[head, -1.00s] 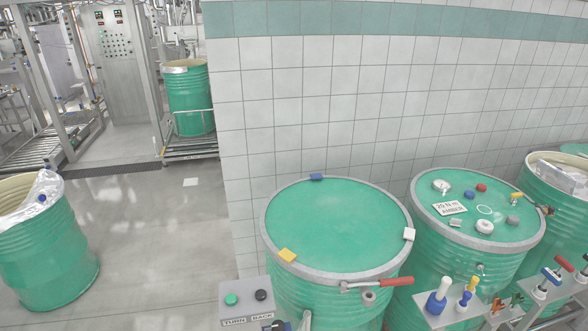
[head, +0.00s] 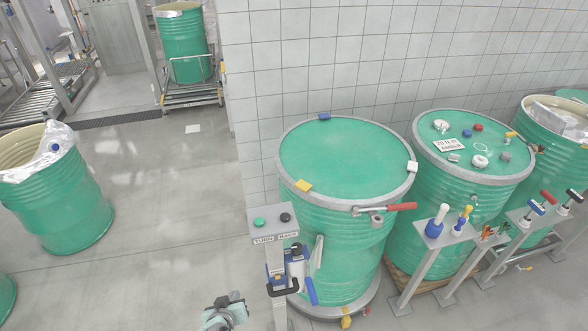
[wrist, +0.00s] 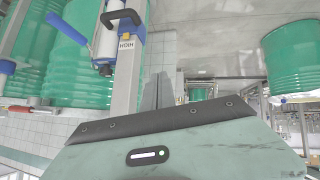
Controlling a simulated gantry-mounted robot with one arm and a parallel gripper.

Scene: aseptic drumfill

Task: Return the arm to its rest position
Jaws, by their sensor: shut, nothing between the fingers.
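My gripper (head: 224,301) shows at the bottom edge of the head view, left of the grey post, over the open floor. It is small there, but it looks shut and empty. Most of my arm is outside the picture. In the wrist view, a pale green housing with a dark bolted strip (wrist: 160,118) fills the lower part, and the fingertips are hard to make out. The button post (head: 273,222) stands just right of my gripper, with a gap between them in the head view. The post's upright also shows in the wrist view (wrist: 127,75).
A lidded green drum (head: 345,160) stands right of the post, with a red-handled tool (head: 388,207) at its rim. A second lidded drum (head: 475,185) and tool stands (head: 440,240) are further right. A lined open drum (head: 65,205) stands left. Floor (head: 165,220) between is clear.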

